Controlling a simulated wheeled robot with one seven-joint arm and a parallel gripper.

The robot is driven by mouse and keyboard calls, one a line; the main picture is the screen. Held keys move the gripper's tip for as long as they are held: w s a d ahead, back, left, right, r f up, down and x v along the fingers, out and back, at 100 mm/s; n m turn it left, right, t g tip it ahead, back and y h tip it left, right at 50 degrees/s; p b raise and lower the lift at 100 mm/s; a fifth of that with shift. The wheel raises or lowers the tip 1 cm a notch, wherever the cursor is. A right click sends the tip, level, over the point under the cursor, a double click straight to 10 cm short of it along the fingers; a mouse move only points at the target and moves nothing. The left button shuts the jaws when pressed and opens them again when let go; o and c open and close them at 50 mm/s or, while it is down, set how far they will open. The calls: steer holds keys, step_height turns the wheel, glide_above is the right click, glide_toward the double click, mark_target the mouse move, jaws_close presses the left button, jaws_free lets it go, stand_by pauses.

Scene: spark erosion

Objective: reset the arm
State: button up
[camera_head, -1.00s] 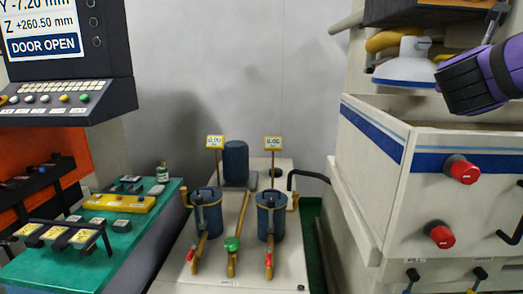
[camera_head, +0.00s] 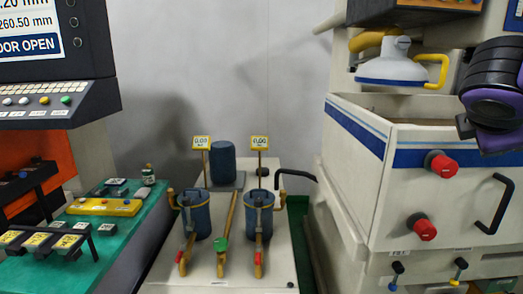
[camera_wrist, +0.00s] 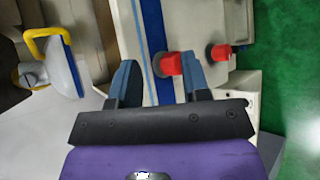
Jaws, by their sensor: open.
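My gripper shows in the wrist view (camera_wrist: 160,85) with its two blue-grey fingers spread apart and nothing between them that it holds. Behind the fingers stand the red knobs of the white machine tank, apart from my gripper as far as I can tell. In the head view my black and purple wrist (camera_head: 495,95) is at the right edge, in front of the tank's upper right part; the fingers are not clear there. The tank (camera_head: 470,205) has a blue stripe, an upper red knob (camera_head: 441,164) and a lower red knob (camera_head: 421,227).
A white dome with a yellow handle (camera_head: 396,65) hangs above the tank. A black handle (camera_head: 492,205) sticks out of its front. Two blue filter canisters (camera_head: 260,215) stand on a white base. A green-topped bench (camera_head: 120,230) and control panel (camera_head: 60,100) are at left.

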steer(key=s+a+f+m+g+y, duration=0.1)
steer(key=s+a+f+m+y, duration=0.6)
steer(key=m, duration=0.6)
steer(key=s+a+y, duration=0.2)
steer(key=a, duration=0.1)
steer(key=shift+a+m+g, duration=0.3)
steer(key=shift+g, duration=0.1)
stand_by(1.2)
